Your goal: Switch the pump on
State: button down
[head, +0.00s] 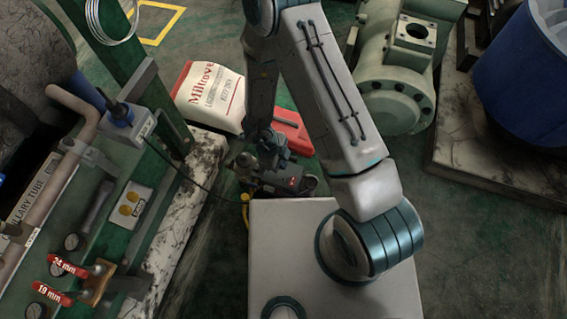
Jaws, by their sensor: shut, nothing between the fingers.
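The pump (286,183) appears to be the small dark machine on the floor in the middle of the head view, just beyond my white base. A small red spot, possibly its switch, shows on its side; I cannot tell its position. My gripper (268,153) points down over the left part of the pump. It is shut and empty. The fingertips are small and dark here, and I cannot tell whether they touch the pump. My arm hides some of the space behind it.
A black cable runs from the blue-and-grey socket box (130,122) toward the pump. A white-and-red bag (210,92) and red case (293,130) lie beyond. A green compressor (395,85) and blue barrel (525,75) stand right.

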aim_at(294, 179)
dwell(0.3)
jog(key=b, duration=0.1)
jog(key=w+b, duration=0.1)
jog(key=b, duration=0.1)
jog(key=shift+w+d+r, duration=0.1)
jog(key=shift+d, duration=0.2)
jog(key=b+x, duration=0.3)
jog(key=x, duration=0.1)
jog(key=b+x, duration=0.3)
jog(key=x, duration=0.1)
jog(key=b+x, duration=0.2)
jog(key=x, duration=0.3)
jog(key=shift+w+a+b, duration=0.25)
jog(key=shift+a+b, duration=0.15)
jog(key=shift+w+f+b, duration=0.1)
jog(key=shift+f+b, duration=0.2)
jog(key=shift+f, duration=0.3)
jog(key=shift+d, duration=0.1)
